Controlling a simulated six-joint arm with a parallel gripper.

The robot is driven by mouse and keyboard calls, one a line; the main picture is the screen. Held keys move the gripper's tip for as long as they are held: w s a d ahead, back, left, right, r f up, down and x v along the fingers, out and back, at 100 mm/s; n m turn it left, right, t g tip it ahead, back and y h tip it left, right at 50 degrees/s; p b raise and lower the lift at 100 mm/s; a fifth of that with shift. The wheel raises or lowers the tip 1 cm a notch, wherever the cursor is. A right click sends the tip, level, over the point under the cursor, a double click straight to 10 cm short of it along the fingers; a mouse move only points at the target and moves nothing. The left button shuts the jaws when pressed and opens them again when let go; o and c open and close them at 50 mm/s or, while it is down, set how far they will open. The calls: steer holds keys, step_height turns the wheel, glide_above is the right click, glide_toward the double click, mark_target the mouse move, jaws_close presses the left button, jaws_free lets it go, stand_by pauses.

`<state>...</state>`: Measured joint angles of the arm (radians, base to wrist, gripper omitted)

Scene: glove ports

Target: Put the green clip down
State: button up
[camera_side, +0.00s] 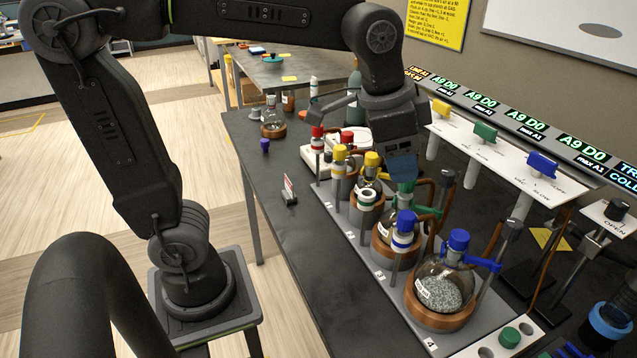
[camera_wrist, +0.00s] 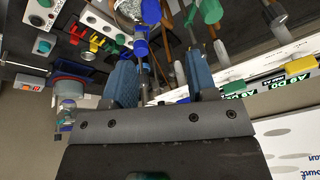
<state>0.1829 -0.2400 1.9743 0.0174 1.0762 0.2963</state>
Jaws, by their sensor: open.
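My gripper (camera_side: 402,170) is above the third flask in the row, pointing down. The wrist view shows its two blue fingers (camera_wrist: 158,62) apart, with nothing visibly held between them. A green clip-like piece (camera_side: 430,211) is at the third flask's neck, just below and right of my gripper in the side view. A green piece (camera_wrist: 210,10), possibly the same one, shows at the top of the wrist view, beyond the fingertips. A teal-green stopper (camera_side: 404,190) is directly under my gripper in the side view. I cannot tell whether the fingers touch it.
A granule-filled flask (camera_side: 438,292) with a blue cap stands nearest the camera. Posts with red, yellow and blue tops line the rack. A panel with coloured handles (camera_side: 485,132) runs along the right. The bench's left part (camera_side: 265,205) is mostly clear, with a small card holder (camera_side: 289,192).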

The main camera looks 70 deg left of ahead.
steer(key=s+a+f+n+t, duration=0.1)
steer(key=s+a+f+n, duration=0.1)
steer(key=s, duration=0.3)
steer(key=s+a+f+n, duration=0.3)
steer(key=s, duration=0.3)
steer(key=shift+a+f+n+t+y, duration=0.3)
steer(key=shift+a+f+t, duration=0.05)
steer(key=shift+f+t, duration=0.05)
